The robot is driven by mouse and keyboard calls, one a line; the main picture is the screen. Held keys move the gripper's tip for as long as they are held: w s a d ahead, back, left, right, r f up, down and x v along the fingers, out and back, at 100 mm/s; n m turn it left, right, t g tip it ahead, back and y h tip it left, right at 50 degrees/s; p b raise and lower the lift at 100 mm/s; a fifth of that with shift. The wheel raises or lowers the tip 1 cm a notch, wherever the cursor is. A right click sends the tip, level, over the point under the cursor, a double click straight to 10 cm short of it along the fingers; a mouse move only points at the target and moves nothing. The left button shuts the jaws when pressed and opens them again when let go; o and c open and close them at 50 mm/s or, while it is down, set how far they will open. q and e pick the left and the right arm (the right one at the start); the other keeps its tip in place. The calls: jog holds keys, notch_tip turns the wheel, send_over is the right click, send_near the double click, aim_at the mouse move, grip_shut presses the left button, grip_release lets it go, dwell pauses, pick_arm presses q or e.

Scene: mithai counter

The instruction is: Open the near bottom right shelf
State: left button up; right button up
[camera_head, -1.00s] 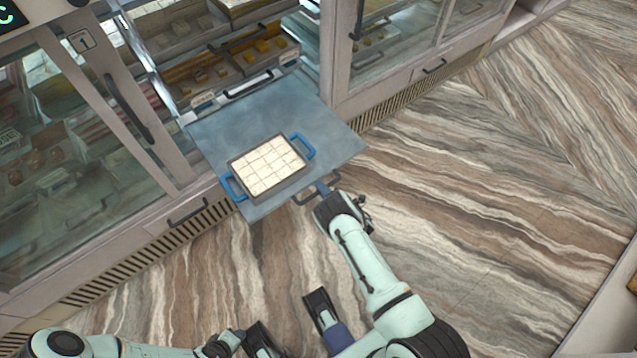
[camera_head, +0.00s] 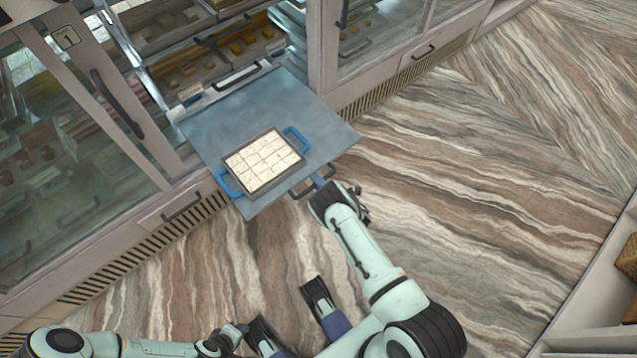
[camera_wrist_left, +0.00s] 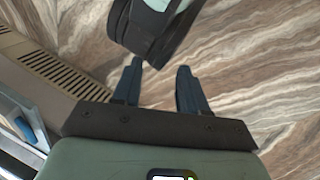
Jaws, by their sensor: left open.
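The grey-blue shelf (camera_head: 208,130) is pulled well out of the display counter in the head view. A tray (camera_head: 232,162) with blue handles and pale square sweets lies on it. The shelf's dark handle (camera_head: 300,192) is on its front edge. My right gripper (camera_head: 319,182) is at this handle, its fingers appearing closed around the bar; the wrist partly hides the grip. My left gripper (camera_wrist_left: 160,88) is open and empty in the left wrist view, above the floor and away from the shelf.
Glass-fronted counter sections stand on both sides, with drawer handles at the left (camera_head: 182,208) and right (camera_head: 424,52). Trays of sweets show inside behind the shelf. The striped floor (camera_head: 490,190) is clear to the right. A pale counter edge (camera_head: 590,305) is at the lower right.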

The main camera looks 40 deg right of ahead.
pick_arm(q)
jog(key=s+d+r+g+p, duration=0.1)
jog(key=s+d+r+p, duration=0.1)
jog(key=s+r+p, duration=0.1)
jog(key=shift+s+r+g+h, duration=0.4)
jog(key=shift+s+r, duration=0.15)
jog(key=shift+s, duration=0.4)
pick_arm(e)
jog(key=v, duration=1.3)
jog(key=shift+s, duration=0.2)
pick_arm(q)
jog(key=shift+d, duration=0.1)
pick_arm(e)
jog(key=shift+d, duration=0.1)
